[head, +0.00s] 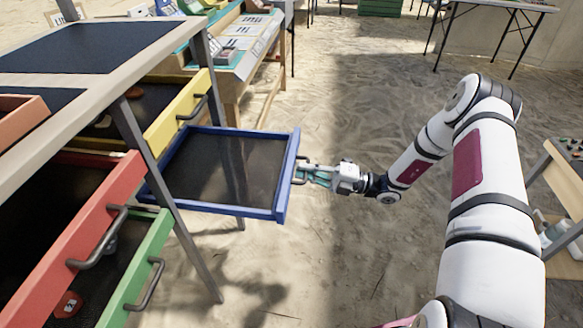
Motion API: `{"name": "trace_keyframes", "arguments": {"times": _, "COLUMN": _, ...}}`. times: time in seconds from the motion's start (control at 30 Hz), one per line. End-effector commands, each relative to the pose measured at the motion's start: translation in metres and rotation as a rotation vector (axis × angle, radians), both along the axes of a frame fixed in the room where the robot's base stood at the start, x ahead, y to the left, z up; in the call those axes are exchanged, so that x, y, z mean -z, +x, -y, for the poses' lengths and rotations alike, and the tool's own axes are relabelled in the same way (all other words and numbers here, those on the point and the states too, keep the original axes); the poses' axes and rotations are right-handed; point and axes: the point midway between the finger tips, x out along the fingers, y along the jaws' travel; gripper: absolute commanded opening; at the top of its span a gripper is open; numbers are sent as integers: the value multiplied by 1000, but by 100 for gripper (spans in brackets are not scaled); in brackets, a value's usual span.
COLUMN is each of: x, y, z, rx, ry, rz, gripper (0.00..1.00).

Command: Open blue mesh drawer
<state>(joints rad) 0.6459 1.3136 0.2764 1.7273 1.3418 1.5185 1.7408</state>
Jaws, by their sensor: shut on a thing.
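The blue mesh drawer (290,178) is pulled well out from the metal rack at the left. It has a blue frame and a dark mesh bottom, and it looks empty. My gripper (304,175) is at the drawer's front, shut on its dark handle (299,169). My arm reaches to it from the right. The drawer's rear end is partly hidden by the rack's post.
The rack (147,160) also holds a yellow drawer (186,108), a red drawer (107,205) and a green drawer (140,262), all partly out. Tables stand at the back and right. Sandy floor lies open in the middle.

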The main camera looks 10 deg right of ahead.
Motion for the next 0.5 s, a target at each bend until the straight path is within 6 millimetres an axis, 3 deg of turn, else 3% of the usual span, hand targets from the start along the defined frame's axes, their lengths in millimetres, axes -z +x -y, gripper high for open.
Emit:
{"name": "trace_keyframes", "arguments": {"times": 0.4, "x": 1, "y": -1, "z": 4, "rx": 1, "ry": -2, "rz": 0, "gripper": 0}}
{"name": "trace_keyframes", "arguments": {"times": 0.5, "x": 1, "y": -1, "z": 4, "rx": 1, "ry": -2, "rz": 0, "gripper": 27}}
